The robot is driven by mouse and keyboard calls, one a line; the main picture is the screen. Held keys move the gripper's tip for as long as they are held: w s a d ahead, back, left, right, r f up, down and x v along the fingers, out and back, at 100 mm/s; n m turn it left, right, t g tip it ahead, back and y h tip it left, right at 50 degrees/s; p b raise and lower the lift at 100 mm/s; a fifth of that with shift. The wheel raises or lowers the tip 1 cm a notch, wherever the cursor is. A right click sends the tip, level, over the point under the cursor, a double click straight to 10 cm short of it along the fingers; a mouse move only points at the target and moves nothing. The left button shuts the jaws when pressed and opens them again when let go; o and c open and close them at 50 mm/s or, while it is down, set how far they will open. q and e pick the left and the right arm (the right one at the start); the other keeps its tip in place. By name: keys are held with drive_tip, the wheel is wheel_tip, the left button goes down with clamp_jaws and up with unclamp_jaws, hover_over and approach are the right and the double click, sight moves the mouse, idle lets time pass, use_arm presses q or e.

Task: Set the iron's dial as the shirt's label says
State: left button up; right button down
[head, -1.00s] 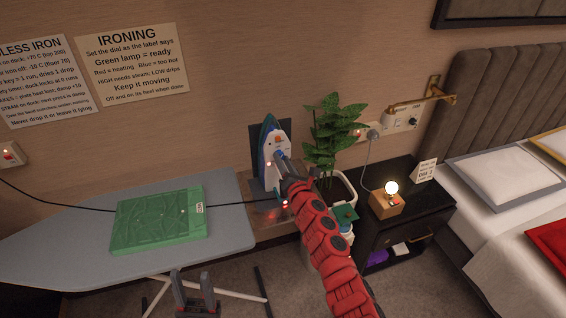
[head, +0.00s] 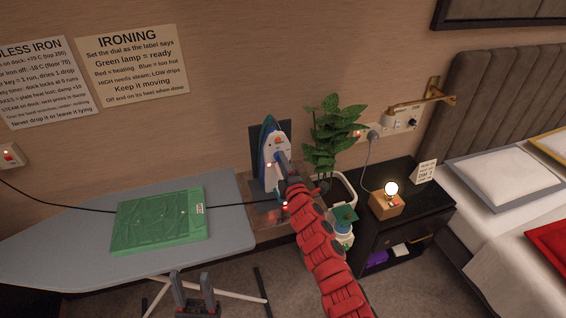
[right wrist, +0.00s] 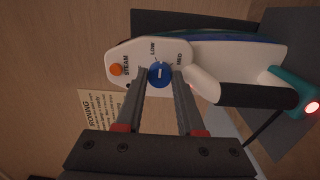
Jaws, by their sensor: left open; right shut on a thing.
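The iron (head: 271,150) stands upright on its dark dock against the wall, its face toward me. Its blue dial (right wrist: 160,74) shows in the right wrist view, with LOW and MED printed around it and STEAM beside an orange button (right wrist: 116,70). My right gripper (right wrist: 159,76) is shut on the dial, a finger on each side; a short white mark shows on the dial, but I cannot tell which setting it meets. The green shirt (head: 150,225) lies folded on the ironing board, with a small label (head: 199,209) too small to read. My left gripper (head: 195,285) is open and empty at the board's front edge.
The grey ironing board (head: 60,245) fills the left. A potted plant (head: 330,130) stands right of the iron, near a black nightstand (head: 420,210) with a lamp (head: 391,190). An ironing sign (head: 131,65) hangs on the wall. A cable runs along the wall.

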drive_tip(key=m, duration=0.5)
drive_tip(key=shift+p, duration=0.3)
drive_tip(key=m, duration=0.4)
drive_tip(key=shift+m+h+p, duration=0.3)
drive_tip(key=shift+h+p, duration=0.05)
drive_tip(key=shift+h, duration=0.05)
drive_tip(key=c, duration=0.5)
unclamp_jaws()
drive_tip(key=shift+f, duration=0.1)
